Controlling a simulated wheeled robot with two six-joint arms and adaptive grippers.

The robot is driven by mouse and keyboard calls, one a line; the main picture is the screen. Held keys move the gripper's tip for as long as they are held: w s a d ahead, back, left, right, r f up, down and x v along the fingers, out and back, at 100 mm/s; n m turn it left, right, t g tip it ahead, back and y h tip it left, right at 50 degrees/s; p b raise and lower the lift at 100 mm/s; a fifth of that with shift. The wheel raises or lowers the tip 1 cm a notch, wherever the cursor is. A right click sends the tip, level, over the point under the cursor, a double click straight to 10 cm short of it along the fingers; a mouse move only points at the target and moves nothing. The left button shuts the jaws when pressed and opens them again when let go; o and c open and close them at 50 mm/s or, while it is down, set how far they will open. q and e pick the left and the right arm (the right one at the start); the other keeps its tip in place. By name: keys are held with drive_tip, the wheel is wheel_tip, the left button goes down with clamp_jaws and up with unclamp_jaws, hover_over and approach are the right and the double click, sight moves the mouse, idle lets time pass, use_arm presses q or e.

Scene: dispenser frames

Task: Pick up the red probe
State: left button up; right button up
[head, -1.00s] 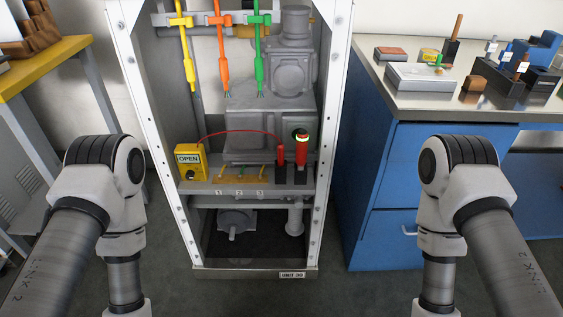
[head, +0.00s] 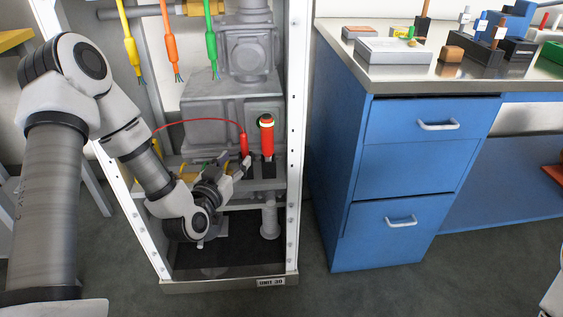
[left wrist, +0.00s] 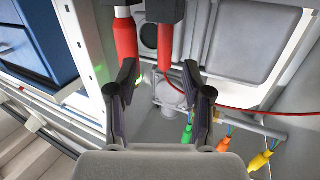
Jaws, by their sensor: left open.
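The red probe (head: 244,145) stands upright in a dark holder on the shelf of the white cabinet frame, with a thin red wire running from its top to the left. My left gripper (head: 237,165) is open and empty, at the shelf just in front and to the left of the probe. In the left wrist view, the scene looks upside down. The red probe (left wrist: 165,46) shows beyond and between the two open fingertips (left wrist: 160,72), with no clear contact. My right gripper is out of view.
A thicker red cylinder (head: 267,142) with a pale ring stands close right of the probe. Yellow (head: 131,55), orange (head: 171,54) and green (head: 211,45) leads hang above. The cabinet's white right post (head: 293,150) and a blue drawer unit (head: 400,170) lie to the right.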

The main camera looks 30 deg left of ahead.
sight(242, 140)
use_arm(q)
drive_tip(key=shift+n+t, duration=0.3)
drive_tip(key=w+b, duration=0.1)
drive_tip(key=w, duration=0.1)
drive_tip(key=w+a+r+b, duration=0.1)
drive_tip(key=w, duration=0.5)
drive_tip(key=shift+a+r+b, duration=0.3)
drive_tip(key=shift+a+b, duration=0.1)
clamp_jaws()
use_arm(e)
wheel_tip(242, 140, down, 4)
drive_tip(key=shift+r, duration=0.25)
